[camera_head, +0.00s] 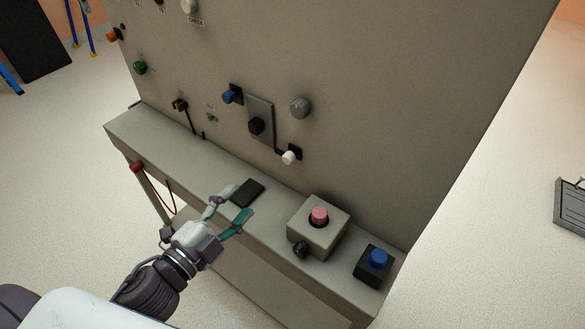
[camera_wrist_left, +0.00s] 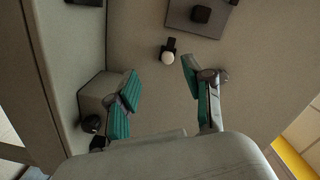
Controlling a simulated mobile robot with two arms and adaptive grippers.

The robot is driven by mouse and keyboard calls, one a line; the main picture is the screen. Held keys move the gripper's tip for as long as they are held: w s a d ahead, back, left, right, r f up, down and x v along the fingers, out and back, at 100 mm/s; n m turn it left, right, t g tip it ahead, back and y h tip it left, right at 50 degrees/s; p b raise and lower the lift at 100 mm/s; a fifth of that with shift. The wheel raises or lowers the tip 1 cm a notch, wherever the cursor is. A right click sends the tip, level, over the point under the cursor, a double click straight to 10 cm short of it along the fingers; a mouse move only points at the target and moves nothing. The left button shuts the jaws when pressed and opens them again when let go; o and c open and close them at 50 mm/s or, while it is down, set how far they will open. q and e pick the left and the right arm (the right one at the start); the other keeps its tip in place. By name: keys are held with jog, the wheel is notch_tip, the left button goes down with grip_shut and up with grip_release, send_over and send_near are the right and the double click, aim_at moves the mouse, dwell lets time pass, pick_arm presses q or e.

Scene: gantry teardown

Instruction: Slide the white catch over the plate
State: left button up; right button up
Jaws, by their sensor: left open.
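The white catch (camera_head: 289,157) is a small white knob on a dark mount on the upright panel, at the lower right corner of the grey plate (camera_head: 261,108). In the left wrist view the white catch (camera_wrist_left: 167,57) is ahead, between the fingers' lines, and the plate (camera_wrist_left: 202,14) is at the top. A black knob (camera_head: 256,126) sits on the plate. A blue catch (camera_head: 229,97) is at the plate's upper left. My left gripper (camera_head: 232,207) is open and empty over the ledge, below and left of the white catch, apart from it. My right gripper is not in view.
A box with a pink-red button (camera_head: 319,215) and a black box with a blue button (camera_head: 378,258) stand on the ledge (camera_head: 155,147). A dark flat pad (camera_head: 247,193) lies beside my fingers. A grey knob (camera_head: 300,107) protrudes right of the plate.

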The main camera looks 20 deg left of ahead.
aim_at(285, 161)
pick_arm(q)
jog(key=shift+m+h, duration=0.6)
jog(key=shift+h, duration=0.1)
jog(key=p+x, duration=0.1)
jog(key=x, duration=0.3)
jog(key=d+r+p+x, duration=0.1)
jog(key=x, duration=0.4)
jog(key=p+x, duration=0.1)
jog(key=x, duration=0.3)
jog(key=shift+w+d+r+p, duration=0.1)
jog(key=shift+d+r+p, duration=0.2)
jog(key=shift+d, duration=0.05)
jog(key=shift+c, duration=0.3)
grip_shut()
